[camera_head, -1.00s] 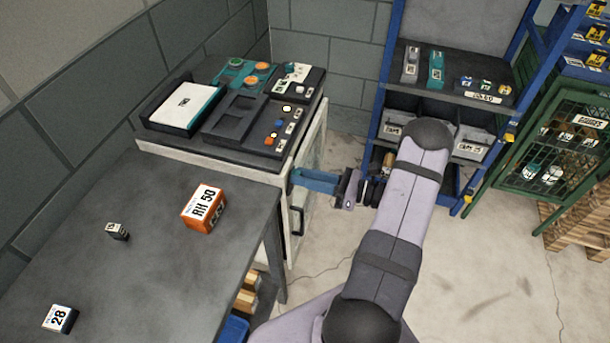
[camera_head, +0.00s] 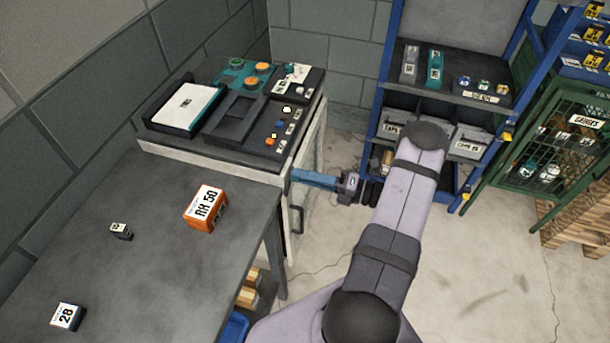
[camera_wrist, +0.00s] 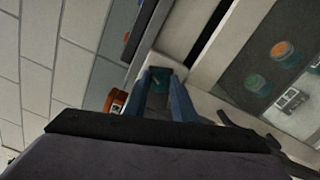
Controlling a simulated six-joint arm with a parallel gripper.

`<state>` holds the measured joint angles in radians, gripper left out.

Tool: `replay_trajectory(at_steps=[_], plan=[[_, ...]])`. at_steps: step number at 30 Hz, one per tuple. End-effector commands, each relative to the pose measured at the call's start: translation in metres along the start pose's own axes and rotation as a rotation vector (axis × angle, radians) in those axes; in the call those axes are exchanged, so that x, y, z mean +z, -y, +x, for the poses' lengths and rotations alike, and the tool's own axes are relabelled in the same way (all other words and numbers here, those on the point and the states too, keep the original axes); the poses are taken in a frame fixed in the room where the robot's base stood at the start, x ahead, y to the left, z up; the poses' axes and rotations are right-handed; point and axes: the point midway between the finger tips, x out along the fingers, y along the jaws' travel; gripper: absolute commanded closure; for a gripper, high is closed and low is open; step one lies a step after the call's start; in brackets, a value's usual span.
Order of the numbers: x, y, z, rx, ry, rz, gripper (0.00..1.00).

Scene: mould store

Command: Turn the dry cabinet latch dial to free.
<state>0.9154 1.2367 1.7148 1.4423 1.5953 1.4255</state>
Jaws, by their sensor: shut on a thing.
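The dry cabinet is a pale cabinet (camera_head: 215,163) with a dark top and a glazed door on its right side. My gripper (camera_head: 291,175) has blue fingers that reach left to the cabinet's front edge. It also shows in the wrist view (camera_wrist: 161,84), shut on the dial with one finger on each side. The fingers hide the dial in the head view, and I cannot read any dial marking.
A dark door handle (camera_head: 297,220) sits below my fingers. An orange RH 50 box (camera_head: 205,208) and small labelled blocks stand on the dark bench (camera_head: 150,260). A blue shelf rack (camera_head: 378,110) is behind my arm. Open floor lies between cabinet and rack.

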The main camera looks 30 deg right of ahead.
Motion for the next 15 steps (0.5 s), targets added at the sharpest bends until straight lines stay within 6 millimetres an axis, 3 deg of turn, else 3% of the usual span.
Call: replay_trajectory(at_steps=[15], plan=[[0.0012,0.0007,-0.0005,0.000,0.003,0.229,0.98]])
